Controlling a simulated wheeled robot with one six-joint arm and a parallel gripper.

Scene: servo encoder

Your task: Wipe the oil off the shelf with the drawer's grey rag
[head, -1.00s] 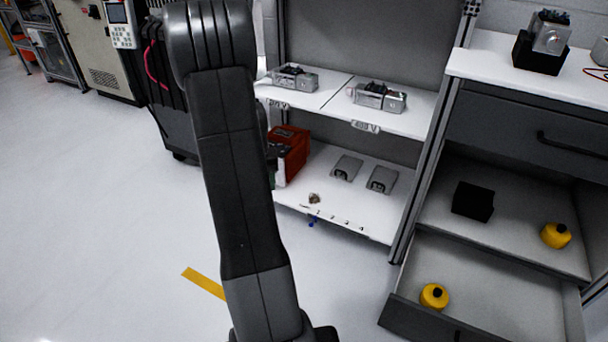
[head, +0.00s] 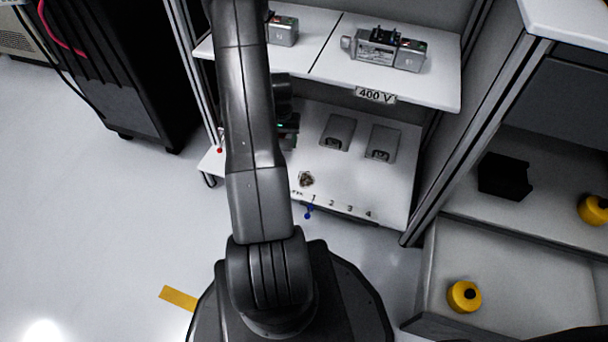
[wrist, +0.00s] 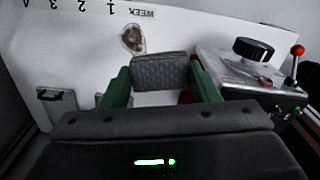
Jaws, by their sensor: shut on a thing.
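My gripper (wrist: 162,90) is shut on a grey, textured pad that looks like the grey rag (wrist: 160,72), held between its green fingers. The gripper also shows in part in the head view (head: 288,128), over the lower shelf and half hidden by my arm. A brown stain, the oil (wrist: 132,38), lies on the white lower shelf (wrist: 60,60), just beyond the rag and a little left in the wrist view. It also shows in the head view (head: 305,179), near the shelf's front edge. I cannot tell whether the rag touches the shelf. The open drawer (head: 420,285) is at lower right.
A metal device (wrist: 250,68) with a black knob and red-tipped lever stands right of the gripper. Two grey plates (head: 382,143) lie on the lower shelf. The upper shelf (head: 440,88) overhangs, bearing metal units. A yellow container (head: 464,296) stands in the drawer.

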